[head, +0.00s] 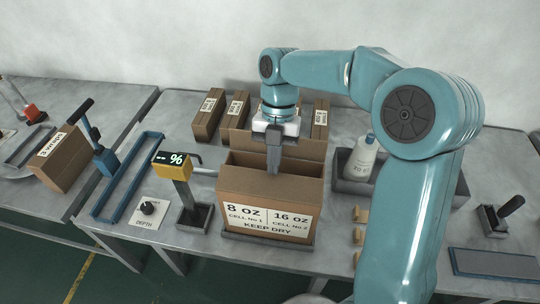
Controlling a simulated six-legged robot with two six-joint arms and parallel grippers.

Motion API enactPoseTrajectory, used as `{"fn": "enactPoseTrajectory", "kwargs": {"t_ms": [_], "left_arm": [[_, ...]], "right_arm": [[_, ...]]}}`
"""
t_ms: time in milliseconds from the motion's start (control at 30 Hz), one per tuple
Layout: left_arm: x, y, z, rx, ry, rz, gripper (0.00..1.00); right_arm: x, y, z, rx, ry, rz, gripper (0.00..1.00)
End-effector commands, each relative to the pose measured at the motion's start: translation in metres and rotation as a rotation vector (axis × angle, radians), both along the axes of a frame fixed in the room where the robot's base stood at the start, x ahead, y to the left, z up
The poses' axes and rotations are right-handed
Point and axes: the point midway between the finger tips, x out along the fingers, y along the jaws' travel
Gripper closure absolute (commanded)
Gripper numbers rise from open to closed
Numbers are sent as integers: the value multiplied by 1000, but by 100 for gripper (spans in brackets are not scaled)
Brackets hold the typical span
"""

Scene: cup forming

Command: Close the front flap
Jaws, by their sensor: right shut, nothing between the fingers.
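A brown cardboard box (232,187) stands upright at the middle of the table, in a low dark tray (265,242). Its front bears a white label reading 8 OZ, 16 OZ and KEEP DRY. A raised cardboard panel (238,142) shows at the back of the box. I cannot clearly tell the front flap from the box's front wall. My right gripper (273,170) points down over the top of the box, with its fingers shut and empty. It hides part of the box's top, and I cannot tell whether it touches the cardboard. My left gripper is not in view.
Smaller cartons (208,115) stand behind the box. A yellow display post (173,165) and a blue frame (128,178) are to its left. A white bottle (359,160) stands in a grey tray to the right, partly behind my arm. A lever (505,210) is at far right.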

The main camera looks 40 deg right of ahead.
Motion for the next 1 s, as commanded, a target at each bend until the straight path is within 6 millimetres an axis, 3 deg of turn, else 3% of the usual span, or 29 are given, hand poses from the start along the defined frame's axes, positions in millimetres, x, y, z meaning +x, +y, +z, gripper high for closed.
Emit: {"fn": "enactPoseTrajectory", "kwargs": {"t_ms": [400,1000], "left_arm": [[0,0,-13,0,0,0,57],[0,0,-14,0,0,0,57]], "right_arm": [[1,-2,-19,-3,-1,0,100],[3,-1,-21,-4,-2,-1,100]]}}
